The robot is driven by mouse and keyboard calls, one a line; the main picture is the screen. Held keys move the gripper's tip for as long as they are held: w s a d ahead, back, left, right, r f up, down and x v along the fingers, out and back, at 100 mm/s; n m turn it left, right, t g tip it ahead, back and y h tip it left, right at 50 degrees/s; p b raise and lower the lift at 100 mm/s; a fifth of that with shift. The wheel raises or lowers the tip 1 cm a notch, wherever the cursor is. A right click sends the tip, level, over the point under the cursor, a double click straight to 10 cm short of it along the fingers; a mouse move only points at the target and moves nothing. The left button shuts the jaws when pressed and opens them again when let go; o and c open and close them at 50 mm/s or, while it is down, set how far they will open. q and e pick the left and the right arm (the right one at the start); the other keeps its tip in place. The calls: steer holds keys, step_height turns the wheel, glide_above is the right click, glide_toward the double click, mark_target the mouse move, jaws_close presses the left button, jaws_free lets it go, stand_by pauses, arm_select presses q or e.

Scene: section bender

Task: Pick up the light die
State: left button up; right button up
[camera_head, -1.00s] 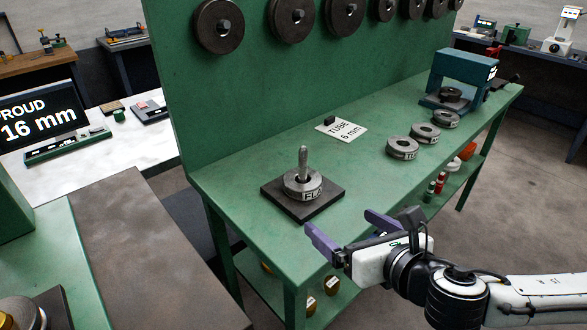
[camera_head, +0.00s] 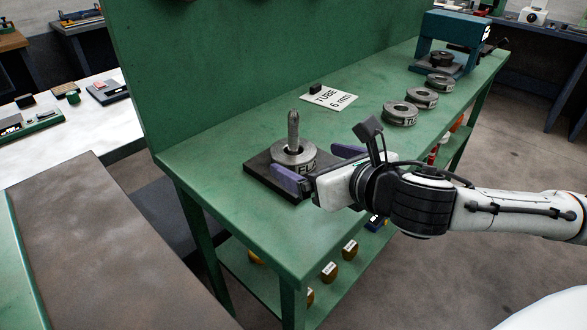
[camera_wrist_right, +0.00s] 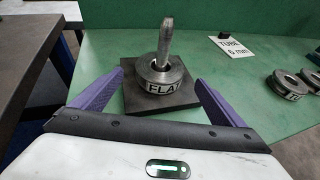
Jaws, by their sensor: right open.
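A grey ring-shaped die marked FLAT (camera_head: 297,158) sits around an upright metal post (camera_head: 293,130) on a dark square plate (camera_head: 262,171) at the near end of the green bench. It also shows in the right wrist view (camera_wrist_right: 157,79), straight ahead between my fingers. My right gripper (camera_head: 306,163) is open, its purple fingers pointing at the die from the near side, one finger to each side. In the wrist view the fingers (camera_wrist_right: 160,77) stand clear of the die. Which die is the light one cannot be told. My left gripper is not in view.
Several similar dies, one labelled TU (camera_head: 400,114), lie farther along the bench (camera_head: 225,187). A TUBE 6 mm card (camera_head: 330,98) lies behind. A blue press-like frame (camera_head: 455,40) stands at the far end. A green panel (camera_head: 230,70) rises along the back edge.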

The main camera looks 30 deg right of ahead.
mark_target(296, 153)
steer(key=shift+w+f, duration=0.1)
steer(key=shift+w+f+b, duration=0.1)
steer(key=shift+w+b, duration=0.05)
steer(key=shift+b, duration=0.55)
steer(key=w+b, duration=0.1)
steer(key=b, duration=0.3)
steer(key=shift+f, duration=0.35)
steer(key=shift+w+b, duration=0.3)
steer(key=shift+b, duration=0.1)
steer(key=shift+r+x, duration=0.2)
steer(key=shift+x, duration=1.3)
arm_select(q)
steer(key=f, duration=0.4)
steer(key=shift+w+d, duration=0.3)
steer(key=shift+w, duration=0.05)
arm_select(e)
steer(key=shift+w, duration=0.1)
steer(key=c, duration=1.4)
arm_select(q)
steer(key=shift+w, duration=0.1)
arm_select(e)
steer(key=shift+r, duration=0.1)
steer(key=shift+c, duration=0.4)
